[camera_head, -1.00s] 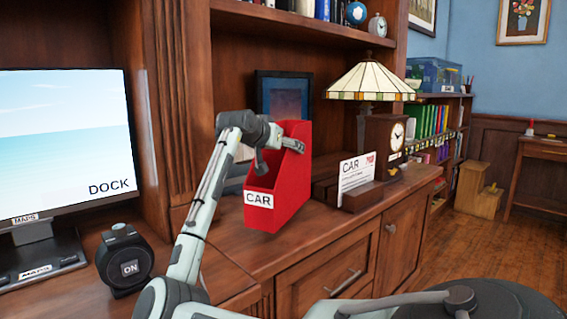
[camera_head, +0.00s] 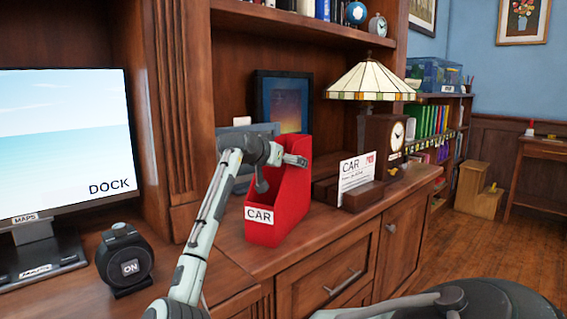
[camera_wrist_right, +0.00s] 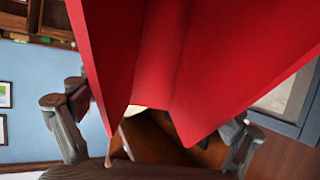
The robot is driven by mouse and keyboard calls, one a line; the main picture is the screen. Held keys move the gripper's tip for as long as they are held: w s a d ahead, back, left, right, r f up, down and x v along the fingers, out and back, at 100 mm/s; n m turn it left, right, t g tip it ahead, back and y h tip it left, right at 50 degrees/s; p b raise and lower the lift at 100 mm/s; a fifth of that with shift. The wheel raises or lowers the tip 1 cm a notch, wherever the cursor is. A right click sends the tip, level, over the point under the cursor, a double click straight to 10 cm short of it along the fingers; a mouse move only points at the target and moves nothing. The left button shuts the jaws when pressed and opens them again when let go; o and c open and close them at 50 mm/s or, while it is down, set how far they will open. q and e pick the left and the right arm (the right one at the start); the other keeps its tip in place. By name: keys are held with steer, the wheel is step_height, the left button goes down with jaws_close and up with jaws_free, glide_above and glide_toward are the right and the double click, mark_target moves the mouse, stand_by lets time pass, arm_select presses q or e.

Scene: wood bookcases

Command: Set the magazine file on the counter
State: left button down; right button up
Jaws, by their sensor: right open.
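The red magazine file (camera_head: 290,205) has a white CAR label on its front. It stands upright on the wood counter (camera_head: 335,235), its base appearing to rest on the top. My right gripper (camera_head: 279,171) is at the upper part of the file. In the right wrist view the red file (camera_wrist_right: 160,65) fills the middle, and the gripper's fingers (camera_wrist_right: 152,135) are spread wide on either side of it. Whether a finger still touches the file is unclear. My left gripper is not in view.
A wooden holder (camera_head: 362,198) with a CAR card (camera_head: 356,172), a clock (camera_head: 383,143) and a stained-glass lamp (camera_head: 369,82) stand to the file's right. A framed picture (camera_head: 282,100) is behind it. A monitor (camera_head: 65,135) and black ON device (camera_head: 124,262) are left.

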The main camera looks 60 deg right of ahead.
steer(key=v, duration=1.2)
